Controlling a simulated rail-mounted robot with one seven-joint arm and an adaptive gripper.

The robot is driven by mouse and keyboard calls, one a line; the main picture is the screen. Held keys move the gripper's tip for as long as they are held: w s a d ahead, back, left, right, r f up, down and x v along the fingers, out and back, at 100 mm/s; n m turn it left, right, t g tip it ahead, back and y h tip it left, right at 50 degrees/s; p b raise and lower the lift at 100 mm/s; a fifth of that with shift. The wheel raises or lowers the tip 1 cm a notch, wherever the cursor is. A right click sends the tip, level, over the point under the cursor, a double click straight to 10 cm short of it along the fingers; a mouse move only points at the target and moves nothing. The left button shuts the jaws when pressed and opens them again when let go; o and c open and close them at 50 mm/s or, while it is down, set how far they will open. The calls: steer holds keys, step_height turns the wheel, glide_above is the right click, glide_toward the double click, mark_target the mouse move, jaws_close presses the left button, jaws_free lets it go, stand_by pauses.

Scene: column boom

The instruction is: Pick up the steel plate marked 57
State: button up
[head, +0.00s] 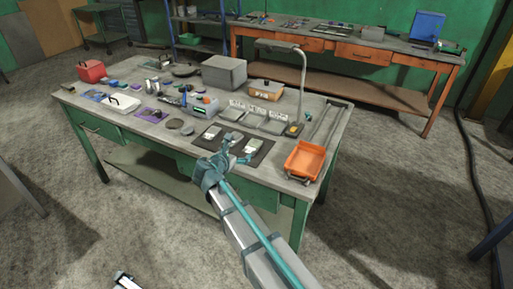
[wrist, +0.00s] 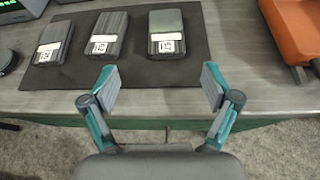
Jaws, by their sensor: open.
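Three grey steel plates lie apart in a row on a dark mat (wrist: 225,78) in the wrist view: a left plate (wrist: 53,35), a middle plate (wrist: 108,28) and a right plate (wrist: 166,22). Each has a white label at its near end. In the head view the mat (head: 268,146) is at the bench's front edge. My gripper (wrist: 160,84) is open and empty, its fingers spread near the mat's front edge, with the right plate ahead between them. It also shows in the head view (head: 236,157).
An orange tray (head: 305,160) stands right of the mat, and also shows in the wrist view (wrist: 296,30). Tools and boxes crowd the bench's left.

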mark_target(253, 145)
steer(key=shift+w+d+r, duration=0.2)
steer(key=shift+d, duration=0.3)
steer(key=shift+w+d+n+h, duration=0.15)
steer(key=shift+w+n+h, duration=0.15)
steer(key=p+x, duration=0.2)
steer(key=x, duration=0.4)
steer(key=shift+f, duration=0.1)
steer(key=shift+f+p+x, duration=0.2)
steer(key=shift+p+x, duration=0.35)
steer(key=shift+x, duration=1.4)
jaws_close()
